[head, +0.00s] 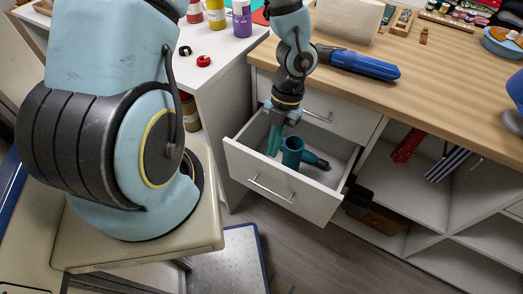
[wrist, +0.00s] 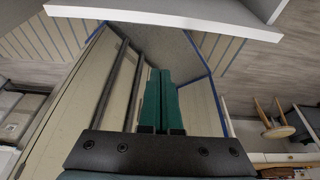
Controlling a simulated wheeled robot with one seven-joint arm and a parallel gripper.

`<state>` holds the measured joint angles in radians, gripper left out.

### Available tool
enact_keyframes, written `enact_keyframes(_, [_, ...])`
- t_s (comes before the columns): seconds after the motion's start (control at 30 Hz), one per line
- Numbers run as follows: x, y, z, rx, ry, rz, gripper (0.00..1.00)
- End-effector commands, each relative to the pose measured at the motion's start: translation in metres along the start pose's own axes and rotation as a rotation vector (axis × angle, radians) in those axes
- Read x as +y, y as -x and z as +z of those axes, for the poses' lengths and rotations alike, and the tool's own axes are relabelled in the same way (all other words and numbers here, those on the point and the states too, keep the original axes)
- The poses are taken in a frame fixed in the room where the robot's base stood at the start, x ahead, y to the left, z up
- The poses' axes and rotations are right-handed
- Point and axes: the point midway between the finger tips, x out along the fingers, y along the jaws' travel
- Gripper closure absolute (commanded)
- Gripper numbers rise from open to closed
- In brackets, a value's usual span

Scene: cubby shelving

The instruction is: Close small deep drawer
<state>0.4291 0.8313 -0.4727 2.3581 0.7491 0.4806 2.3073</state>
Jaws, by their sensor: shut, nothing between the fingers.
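The white drawer (head: 272,189) under the wooden counter is pulled well out, with a bar handle on its front. A teal cylindrical thing with a dark handle-like part (head: 292,152) lies inside it. My gripper (head: 273,150) hangs fingers down over the left part of the drawer, behind its front panel. Its green fingers are together and empty, as the wrist view also shows (wrist: 161,75). I cannot tell whether the fingertips touch the drawer. A white panel edge (wrist: 170,18), likely the drawer's front, crosses the top of the wrist view.
Another closed drawer front (head: 325,108) sits above the open drawer. Open cubbies (head: 410,180) lie to the right, holding a dark box and striped cloths. A blue-handled tool (head: 360,62) lies on the counter (head: 440,90). The floor (head: 330,255) before the drawer is clear.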

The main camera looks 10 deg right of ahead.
Motion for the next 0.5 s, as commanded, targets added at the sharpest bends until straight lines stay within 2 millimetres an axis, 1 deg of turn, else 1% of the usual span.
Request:
enact_keyframes(0.17, [-0.002,-0.015,0.0,0.004,-0.026,0.001,1.0])
enact_keyframes(0.5, [-0.002,-0.076,-0.001,0.005,-0.023,0.003,1.0])
